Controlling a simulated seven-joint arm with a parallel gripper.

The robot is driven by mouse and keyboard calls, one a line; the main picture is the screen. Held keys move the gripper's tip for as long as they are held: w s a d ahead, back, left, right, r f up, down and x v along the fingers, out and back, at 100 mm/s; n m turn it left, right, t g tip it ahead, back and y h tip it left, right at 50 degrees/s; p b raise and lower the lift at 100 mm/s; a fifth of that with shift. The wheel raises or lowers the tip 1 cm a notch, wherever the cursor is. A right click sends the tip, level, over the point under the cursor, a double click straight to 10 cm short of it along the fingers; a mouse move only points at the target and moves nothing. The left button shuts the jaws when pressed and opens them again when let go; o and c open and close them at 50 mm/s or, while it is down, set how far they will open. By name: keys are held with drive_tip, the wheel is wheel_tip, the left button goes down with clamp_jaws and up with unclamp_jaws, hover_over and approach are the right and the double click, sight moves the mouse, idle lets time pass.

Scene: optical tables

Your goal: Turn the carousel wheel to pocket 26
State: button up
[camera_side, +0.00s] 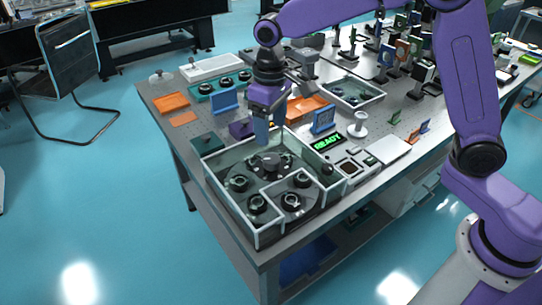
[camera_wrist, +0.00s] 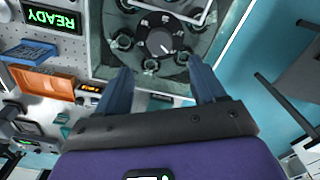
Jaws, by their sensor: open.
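The carousel wheel (camera_side: 268,162) is a dark disc with several round pockets around it, inside a clear-walled box (camera_side: 256,236) at the near end of the table. In the wrist view the wheel's dark central knob (camera_wrist: 161,42) shows at the top, with a white pointer mark and small labels too small to read. My gripper (camera_side: 270,140) is above the back wall of the box, pointing down. In the wrist view its two blue fingers (camera_wrist: 158,85) are spread apart, with nothing between them. The fingers appear apart from the wheel.
A sign reading READY (camera_side: 327,140) stands right of the box. A blue framed panel (camera_side: 323,121), a white-topped post (camera_side: 360,122) and orange trays (camera_side: 307,108) stand behind it. A dark green block (camera_side: 208,143) is left of the box. The box walls stand up around the wheel.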

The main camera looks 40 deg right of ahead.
sight(271, 158)
wheel_tip(271, 158, down, 10)
drive_tip(key=shift+r, duration=0.15)
idle(0.3)
clamp_jaws()
